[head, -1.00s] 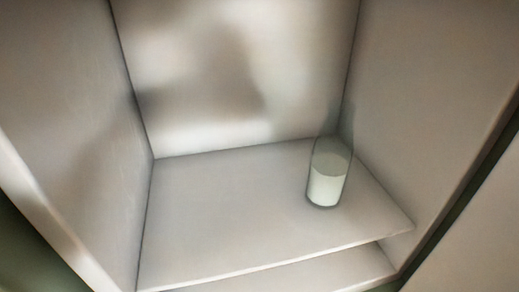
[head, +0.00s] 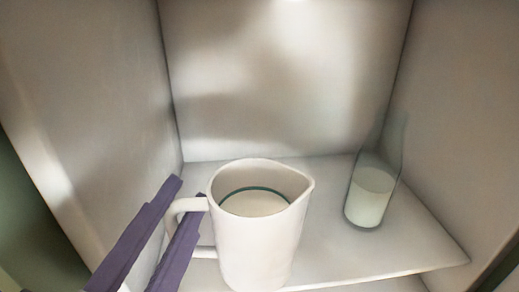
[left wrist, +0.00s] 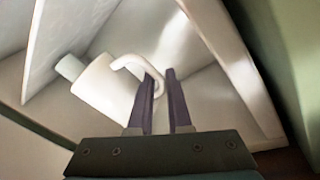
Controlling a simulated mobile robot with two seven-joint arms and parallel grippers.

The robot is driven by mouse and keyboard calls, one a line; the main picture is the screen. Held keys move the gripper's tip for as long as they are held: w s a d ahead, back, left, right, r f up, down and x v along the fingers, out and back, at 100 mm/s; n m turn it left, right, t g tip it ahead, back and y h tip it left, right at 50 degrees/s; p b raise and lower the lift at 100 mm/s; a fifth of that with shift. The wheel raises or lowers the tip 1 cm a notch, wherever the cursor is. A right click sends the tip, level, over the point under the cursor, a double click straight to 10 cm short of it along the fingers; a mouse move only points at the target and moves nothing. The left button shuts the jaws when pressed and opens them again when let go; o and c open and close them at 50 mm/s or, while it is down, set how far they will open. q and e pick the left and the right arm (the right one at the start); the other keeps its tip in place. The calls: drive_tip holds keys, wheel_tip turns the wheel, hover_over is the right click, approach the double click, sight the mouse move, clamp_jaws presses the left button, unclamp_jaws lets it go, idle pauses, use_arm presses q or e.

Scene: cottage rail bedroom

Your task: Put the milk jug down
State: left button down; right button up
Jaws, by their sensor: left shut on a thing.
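The white milk jug (head: 258,245) is upright at the front of the cabinet shelf, with its handle to the left and its spout to the right. Milk shows inside below a dark green ring. My left gripper (head: 188,190), with purple fingers, is shut on the jug's handle from the left. The jug (left wrist: 103,88) and my left gripper (left wrist: 160,75) also show in the left wrist view. The jug hides part of the shelf's front edge, and I cannot tell whether its base touches the shelf. My right gripper is not in view.
A clear glass bottle (head: 370,195) part filled with milk stands on the shelf (head: 330,235) to the right of the jug. White cabinet walls close in the left, right and back. The shelf is bare behind the jug.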

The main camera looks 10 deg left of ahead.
use_arm(q)
drive_tip(key=w+a, duration=0.1)
drive_tip(key=w, duration=0.4)
drive_tip(key=f+b, duration=0.2)
drive_tip(key=f, duration=0.1)
drive_tip(key=f+b, duration=0.2)
drive_tip(key=f, duration=0.1)
drive_tip(key=shift+a+f, duration=0.2)
drive_tip(key=shift+f, duration=0.2)
drive_tip(key=shift+w+f, duration=0.15)
drive_tip(key=shift+f+b, duration=0.15)
drive_tip(key=shift+b, duration=0.2)
drive_tip(key=c, duration=0.8)
unclamp_jaws()
drive_tip(key=shift+a, duration=0.1)
drive_tip(key=shift+c, duration=0.2)
